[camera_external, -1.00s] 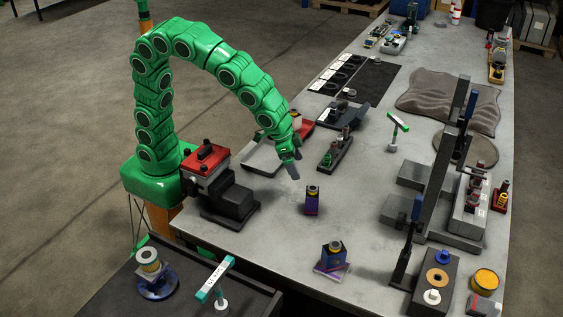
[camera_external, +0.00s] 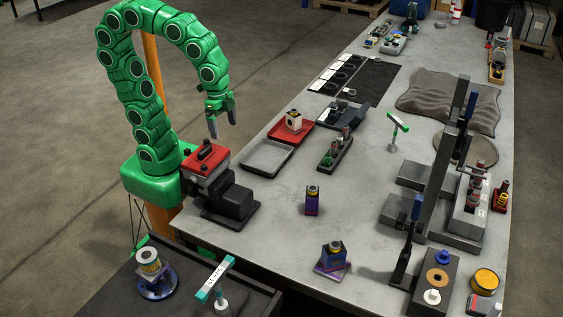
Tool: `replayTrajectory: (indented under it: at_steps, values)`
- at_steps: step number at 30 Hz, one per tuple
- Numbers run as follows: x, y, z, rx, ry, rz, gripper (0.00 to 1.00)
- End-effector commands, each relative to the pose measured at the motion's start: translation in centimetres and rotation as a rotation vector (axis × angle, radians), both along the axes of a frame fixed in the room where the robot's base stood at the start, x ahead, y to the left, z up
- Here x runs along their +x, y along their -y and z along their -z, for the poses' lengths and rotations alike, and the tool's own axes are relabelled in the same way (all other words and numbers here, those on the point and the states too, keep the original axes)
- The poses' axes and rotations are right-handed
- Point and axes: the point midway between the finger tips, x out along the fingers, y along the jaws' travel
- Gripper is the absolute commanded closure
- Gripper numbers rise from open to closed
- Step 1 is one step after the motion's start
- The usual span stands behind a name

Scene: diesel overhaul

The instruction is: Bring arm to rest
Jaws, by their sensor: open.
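My gripper (camera_external: 222,122) hangs pointing down at the end of my green arm, at the left edge of the workbench (camera_external: 285,228). Its two grey fingers are apart and nothing is between them. My arm is folded back in a high arch over its base. The gripper is above and behind the red-topped vise (camera_external: 205,160) in the picture, and touches nothing that I can see.
A grey tray (camera_external: 249,167) and a red tray (camera_external: 277,136) holding a white block (camera_external: 294,121) lie right of my gripper. A small dark purple part (camera_external: 312,203) stands mid-bench. A tall dark press frame (camera_external: 432,190) stands at the right. The floor at left is clear.

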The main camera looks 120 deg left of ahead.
Motion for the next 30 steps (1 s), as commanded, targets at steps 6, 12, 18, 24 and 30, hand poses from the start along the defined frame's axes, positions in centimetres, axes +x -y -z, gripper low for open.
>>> replayTrajectory:
  at_steps: [6,12,18,24,30]
  values:
    - [-3.9,0.8,-0.1,-0.023,-0.034,0.062,0.06]
    - [-8.3,1.5,1.8,-0.025,-0.112,0.037,0.06]
    - [-13.2,1.9,4.3,-0.003,-0.209,-0.022,0.06]
    - [-14.7,1.8,5.0,0.009,-0.235,-0.038,0.06]
    - [-14.7,1.8,5.0,0.009,-0.235,-0.038,0.06]
